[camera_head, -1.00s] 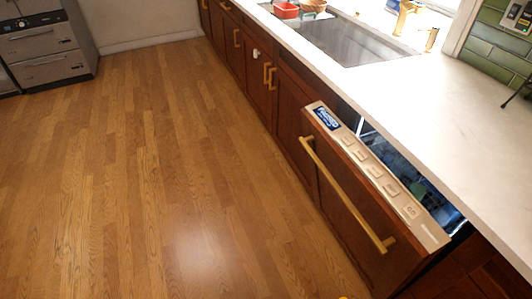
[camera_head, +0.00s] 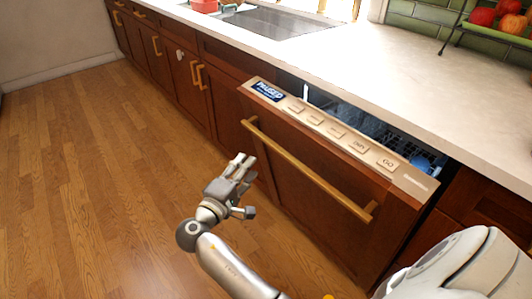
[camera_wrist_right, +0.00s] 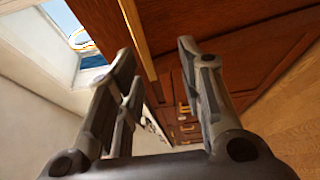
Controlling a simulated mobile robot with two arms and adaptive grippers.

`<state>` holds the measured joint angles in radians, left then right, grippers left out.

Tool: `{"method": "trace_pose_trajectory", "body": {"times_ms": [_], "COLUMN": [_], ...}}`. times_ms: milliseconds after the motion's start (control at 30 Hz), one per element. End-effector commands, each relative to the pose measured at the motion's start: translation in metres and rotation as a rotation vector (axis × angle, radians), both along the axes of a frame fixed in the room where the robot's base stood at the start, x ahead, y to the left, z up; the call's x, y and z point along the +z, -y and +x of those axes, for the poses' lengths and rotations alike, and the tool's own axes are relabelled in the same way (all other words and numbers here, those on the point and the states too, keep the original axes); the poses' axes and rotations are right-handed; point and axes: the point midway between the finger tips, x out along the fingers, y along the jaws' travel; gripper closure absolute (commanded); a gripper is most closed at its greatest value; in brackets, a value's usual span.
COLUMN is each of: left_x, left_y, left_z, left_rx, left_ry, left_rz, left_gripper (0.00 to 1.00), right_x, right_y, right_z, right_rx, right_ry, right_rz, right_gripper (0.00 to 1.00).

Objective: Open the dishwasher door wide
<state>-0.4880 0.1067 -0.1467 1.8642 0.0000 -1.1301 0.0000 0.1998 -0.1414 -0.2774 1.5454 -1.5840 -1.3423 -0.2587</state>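The dishwasher door (camera_head: 300,205) is a dark wood panel, tilted part-way open under the counter. Its top edge carries a beige control strip (camera_head: 345,138) with a blue display. A long gold handle (camera_head: 305,170) runs across its front. My right gripper (camera_head: 243,165) is open and empty, in front of the door near the handle's left end, apart from it. In the right wrist view my gripper's fingers (camera_wrist_right: 158,65) are spread. A gold handle bar (camera_wrist_right: 138,40) and a dark wood panel (camera_wrist_right: 235,40) lie beyond them. My left gripper is out of view.
The white counter (camera_head: 400,75) runs above the door, with a sink (camera_head: 270,20) further along. Cabinets with gold handles (camera_head: 197,75) line the left side. A rack (camera_head: 440,162) shows through the door gap. The wood floor (camera_head: 90,190) is clear.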

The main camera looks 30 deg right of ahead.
Motion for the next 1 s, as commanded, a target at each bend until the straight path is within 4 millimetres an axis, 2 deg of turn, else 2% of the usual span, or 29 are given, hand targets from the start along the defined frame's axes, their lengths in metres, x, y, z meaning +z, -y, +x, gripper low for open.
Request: {"method": "trace_pose_trajectory", "body": {"times_ms": [100, 200, 700, 1000], "left_x": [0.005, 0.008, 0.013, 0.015], "left_y": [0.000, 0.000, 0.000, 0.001], "left_z": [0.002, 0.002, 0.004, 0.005], "left_rx": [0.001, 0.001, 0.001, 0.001], "left_ry": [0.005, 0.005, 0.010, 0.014], "left_rz": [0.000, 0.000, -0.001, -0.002], "left_gripper": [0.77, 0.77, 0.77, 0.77], "right_x": [0.020, 0.026, 0.027, 0.027], "right_y": [0.005, 0.013, 0.088, 0.100], "right_z": [-0.005, -0.003, 0.036, 0.042], "right_rx": [-0.045, -0.054, -0.051, -0.049], "right_ry": [0.047, 0.055, 0.051, 0.050], "right_rz": [-0.029, -0.037, -0.036, -0.034], "right_gripper": [0.65, 0.65, 0.65, 0.65]}}
